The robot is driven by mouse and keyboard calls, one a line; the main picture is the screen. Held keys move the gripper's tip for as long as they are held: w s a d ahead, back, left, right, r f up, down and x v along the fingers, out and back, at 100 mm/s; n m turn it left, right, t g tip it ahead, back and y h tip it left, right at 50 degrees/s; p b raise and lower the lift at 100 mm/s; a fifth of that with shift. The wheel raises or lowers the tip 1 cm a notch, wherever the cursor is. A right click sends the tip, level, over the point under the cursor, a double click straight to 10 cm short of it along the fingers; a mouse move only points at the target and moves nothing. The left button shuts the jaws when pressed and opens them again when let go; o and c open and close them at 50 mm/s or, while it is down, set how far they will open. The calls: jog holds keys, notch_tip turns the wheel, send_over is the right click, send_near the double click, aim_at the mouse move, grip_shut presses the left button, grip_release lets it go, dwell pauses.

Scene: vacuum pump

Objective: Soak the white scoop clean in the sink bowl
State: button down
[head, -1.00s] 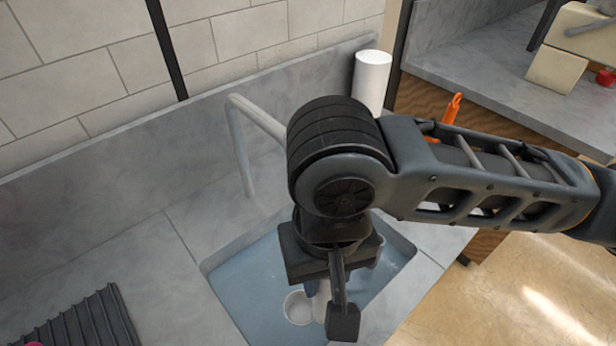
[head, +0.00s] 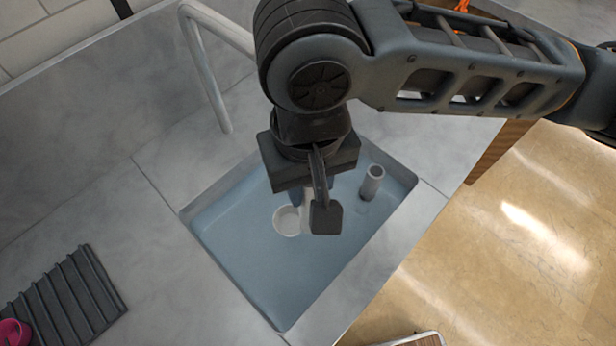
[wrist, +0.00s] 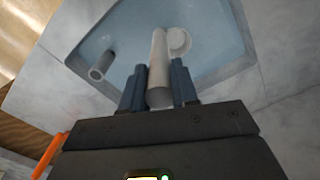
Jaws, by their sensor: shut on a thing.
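My gripper (head: 311,207) points down over the sink bowl and is shut on the white scoop. The scoop's round cup (head: 288,221) shows left of the fingers in the head view; part of its handle is hidden there. In the wrist view the pale handle (wrist: 158,75) runs between the two blue-grey fingers, with the cup at its far end. The sink bowl (head: 250,265) is rectangular and holds bluish water. The scoop is within the bowl's outline; I cannot tell how deep its cup sits in the water.
A short grey upright tube (head: 373,183) stands in the bowl, right of my gripper. A pale faucet (head: 207,75) arches at the back left. A dark ribbed mat (head: 70,300) lies on the left counter, with a pink item (head: 14,332) at its edge.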

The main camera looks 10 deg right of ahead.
jog(key=shift+f+b, duration=2.85)
jog(key=shift+f, duration=2.2)
jog(key=shift+r+p, duration=5.65)
jog(key=shift+r, duration=1.3)
jog(key=shift+s, duration=0.15)
